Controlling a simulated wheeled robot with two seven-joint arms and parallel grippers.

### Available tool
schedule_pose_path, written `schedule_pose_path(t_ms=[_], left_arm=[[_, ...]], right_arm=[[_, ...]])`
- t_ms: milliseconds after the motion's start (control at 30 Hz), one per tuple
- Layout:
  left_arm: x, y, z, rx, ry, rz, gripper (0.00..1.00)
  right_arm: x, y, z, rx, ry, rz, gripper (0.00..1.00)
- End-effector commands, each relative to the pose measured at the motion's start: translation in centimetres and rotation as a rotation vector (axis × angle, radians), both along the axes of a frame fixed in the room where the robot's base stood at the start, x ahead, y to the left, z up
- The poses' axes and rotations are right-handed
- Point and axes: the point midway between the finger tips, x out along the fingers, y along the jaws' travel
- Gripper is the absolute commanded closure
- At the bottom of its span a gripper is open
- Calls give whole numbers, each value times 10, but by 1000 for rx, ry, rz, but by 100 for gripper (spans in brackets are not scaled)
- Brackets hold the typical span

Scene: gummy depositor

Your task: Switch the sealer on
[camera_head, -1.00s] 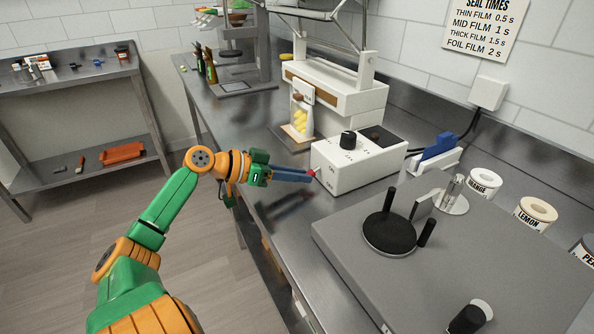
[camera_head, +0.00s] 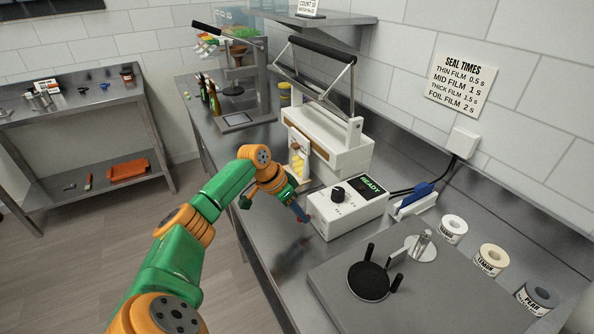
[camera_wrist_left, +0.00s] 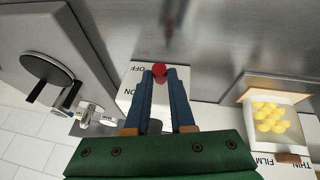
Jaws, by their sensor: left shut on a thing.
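The sealer (camera_head: 347,163) stands on the steel bench, with a hinged sealing bar raised above it. Its white control box (camera_head: 342,222) has a black dial (camera_head: 338,195) and a display (camera_head: 371,184) lit with green READY. My left gripper (camera_head: 304,217) is at the box's left end. In the left wrist view its blue fingers are shut on the red switch tip (camera_wrist_left: 159,70), beside the printed OFF label. The fingers and arm hide most of the switch in the head view. My right gripper is not in view.
A grey plate with a black round part (camera_head: 368,281) lies at the front right. Labelled rolls, including LEMON (camera_head: 491,261), stand along the wall side. A bag with yellow gummies (camera_wrist_left: 270,117) stands beside the box. A blue item (camera_head: 417,195) sits in a white holder behind the box.

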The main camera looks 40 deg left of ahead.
Motion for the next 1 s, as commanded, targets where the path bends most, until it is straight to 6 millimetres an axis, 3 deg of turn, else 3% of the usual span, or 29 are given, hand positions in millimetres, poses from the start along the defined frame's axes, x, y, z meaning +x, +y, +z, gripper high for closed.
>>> schedule_pose_path(t_ms=[33, 300, 900, 933, 1000], left_arm=[[3, -1, 7, 4, 19, 0, 100], [6, -2, 7, 33, 119, 0, 100], [6, -2, 6, 43, 152, -1, 100], [6, -2, 6, 43, 152, -1, 70], [6, -2, 6, 43, 152, -1, 51]], right_arm=[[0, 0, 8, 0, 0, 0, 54], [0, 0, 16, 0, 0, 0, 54], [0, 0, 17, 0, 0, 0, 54], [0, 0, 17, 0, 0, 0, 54], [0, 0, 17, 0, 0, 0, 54]])
